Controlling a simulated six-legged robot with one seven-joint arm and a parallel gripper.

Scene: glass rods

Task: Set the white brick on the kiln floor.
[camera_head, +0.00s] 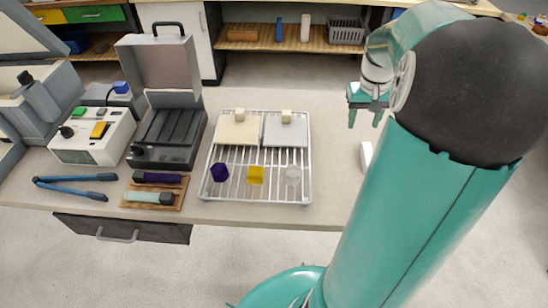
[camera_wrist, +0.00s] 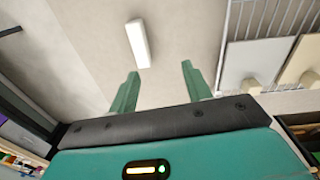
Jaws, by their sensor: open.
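The white brick (camera_head: 366,157) lies on the counter to the right of the wire rack, partly hidden by my arm. In the wrist view the white brick (camera_wrist: 138,43) is a long narrow bar beyond my fingertips, nearer the left finger. My gripper (camera_head: 367,118) is open and empty above the counter, apart from the brick; its fingers also show in the wrist view (camera_wrist: 160,68). A grey box with a raised lid and dark ridged interior (camera_head: 168,133) stands left of the rack. Another grey lidded unit (camera_head: 40,108) is at the left edge. I cannot tell which is the kiln.
The wire rack (camera_head: 208,190) holds two pale plates and several small pieces. A white control box (camera_head: 75,150), blue-handled tool (camera_head: 75,187) and wooden tray (camera_head: 126,200) with a rod-like tool stand left. The counter between rack and brick is clear.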

